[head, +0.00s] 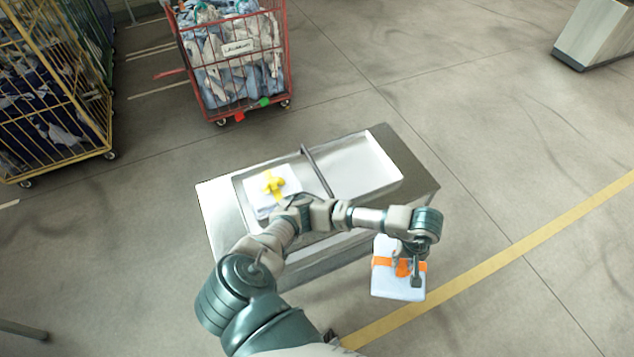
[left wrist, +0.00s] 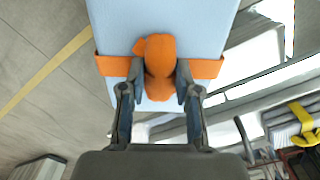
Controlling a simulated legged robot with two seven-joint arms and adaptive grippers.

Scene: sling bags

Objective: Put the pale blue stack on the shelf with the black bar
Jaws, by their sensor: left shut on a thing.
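The pale blue stack (head: 398,287) is tied with an orange strap and hangs from my left gripper (head: 408,268), off the right front side of a metal table. In the left wrist view the fingers of my left gripper (left wrist: 160,82) are shut on the orange knot (left wrist: 160,60), and the pale blue stack (left wrist: 205,30) extends beyond them. I cannot make out a shelf with a black bar; a dark bar (head: 317,170) crosses the tray on the table. My right gripper is not in view.
The metal table (head: 415,165) has a recessed tray, with a white stack with a yellow strap (head: 262,189) left of the bar. A red cage cart (head: 205,90) and a yellow cage cart (head: 85,75) stand behind. A pale cabinet (head: 600,35) is far right. Floor at right is clear.

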